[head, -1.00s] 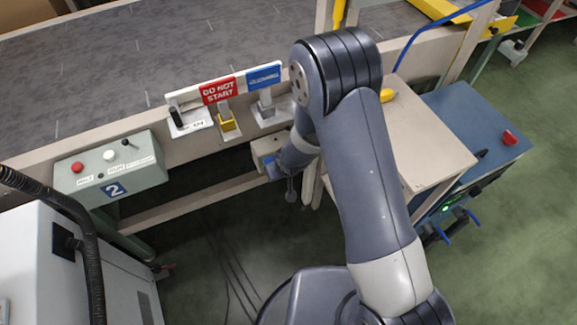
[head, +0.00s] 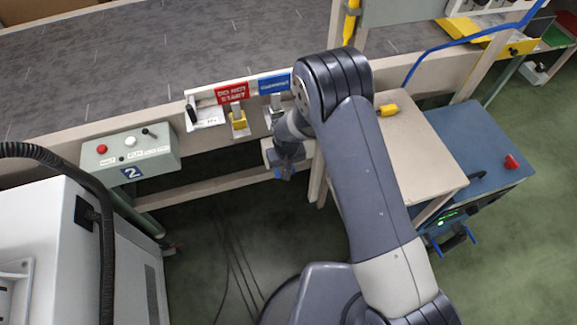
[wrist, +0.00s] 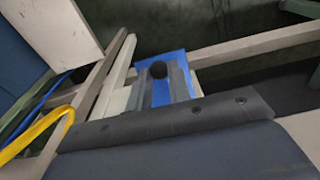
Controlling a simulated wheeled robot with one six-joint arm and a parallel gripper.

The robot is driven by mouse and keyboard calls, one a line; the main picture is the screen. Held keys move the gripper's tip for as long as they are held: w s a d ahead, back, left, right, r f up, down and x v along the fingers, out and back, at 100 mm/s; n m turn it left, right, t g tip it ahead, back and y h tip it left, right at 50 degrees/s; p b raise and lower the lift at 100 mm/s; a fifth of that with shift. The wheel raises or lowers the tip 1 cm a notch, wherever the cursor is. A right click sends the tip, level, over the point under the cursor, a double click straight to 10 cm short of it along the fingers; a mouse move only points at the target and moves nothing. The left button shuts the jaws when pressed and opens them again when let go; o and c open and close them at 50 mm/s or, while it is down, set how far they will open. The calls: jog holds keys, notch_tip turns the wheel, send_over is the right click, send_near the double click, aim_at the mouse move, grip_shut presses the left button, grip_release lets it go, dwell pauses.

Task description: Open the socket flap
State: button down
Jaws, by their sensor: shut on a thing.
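The socket box (head: 267,153) is a beige box under the conveyor's edge, partly hidden by my wrist. Its blue flap (head: 278,173) shows as a small patch at the box's lower front. The flap also shows in the wrist view (wrist: 173,59), as a blue sheet behind and between the grey fingers. My gripper (head: 286,173) is at the front of the box. In the wrist view, my gripper (wrist: 162,88) is shut on the flap, with a dark round knob (wrist: 158,70) between the fingers. The flap's exact angle and the socket itself are hidden.
A green control box marked 2 (head: 130,156) is left of the socket. A red DO NOT START sign (head: 231,92) and a yellow block (head: 238,122) are above it. A beige table (head: 420,150) is close on the right. A grey cabinet (head: 70,240) stands at lower left.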

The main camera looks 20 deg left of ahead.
jog(key=shift+w+a+r+g+h, duration=0.1)
jog(key=shift+w+r+g+h, duration=0.05)
jog(key=shift+r+g+h, duration=0.2)
dwell(0.4)
jog(key=c, duration=1.3)
grip_release()
jog(key=shift+f, duration=0.1)
jog(key=shift+f, duration=0.1)
